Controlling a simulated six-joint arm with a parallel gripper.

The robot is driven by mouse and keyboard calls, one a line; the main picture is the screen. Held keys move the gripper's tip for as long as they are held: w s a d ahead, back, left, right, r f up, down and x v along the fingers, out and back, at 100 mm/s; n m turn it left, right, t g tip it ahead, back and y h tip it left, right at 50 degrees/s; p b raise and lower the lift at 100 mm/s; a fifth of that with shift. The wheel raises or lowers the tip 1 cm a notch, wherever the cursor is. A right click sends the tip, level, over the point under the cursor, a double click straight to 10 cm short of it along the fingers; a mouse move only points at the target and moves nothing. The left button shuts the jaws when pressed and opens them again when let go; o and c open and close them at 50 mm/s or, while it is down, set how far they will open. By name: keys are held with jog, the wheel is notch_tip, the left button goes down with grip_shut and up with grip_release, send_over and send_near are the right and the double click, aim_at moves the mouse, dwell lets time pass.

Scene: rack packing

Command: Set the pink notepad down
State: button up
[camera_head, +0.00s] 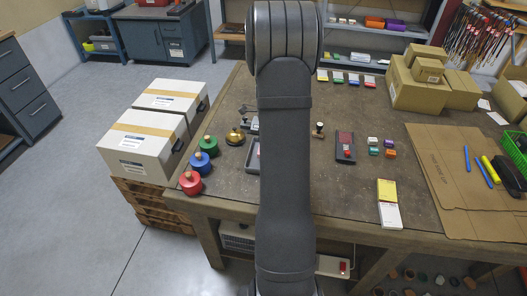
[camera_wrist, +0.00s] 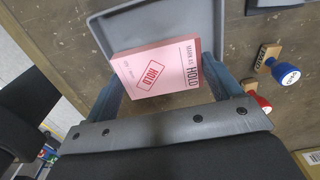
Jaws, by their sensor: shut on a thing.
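Behind and beneath the notepad is a grey tray (camera_wrist: 118,27) with a raised rim. I cannot tell whether the notepad touches the tray floor. In the head view my arm hides the gripper and the notepad. Only the left edge of the tray (camera_head: 251,157) shows beside my arm there.
In the wrist view a blue-topped stamp (camera_wrist: 286,73) and a red-topped stamp (camera_wrist: 263,104) stand right of the gripper. In the head view red, blue and green knobbed pots (camera_head: 190,183) stand at the table's left edge. Yellow and white pads (camera_head: 388,203) lie right of my arm.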

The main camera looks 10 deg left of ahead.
jog(key=shift+w+a+f, duration=0.25)
jog(key=shift+a+f, duration=0.25)
jog(key=shift+a, duration=0.3)
jog(key=shift+f, duration=2)
jog(key=shift+f, duration=0.1)
jog(key=o, duration=0.9)
notch_tip(320, 180, up, 12)
jog(key=shift+r, duration=0.1)
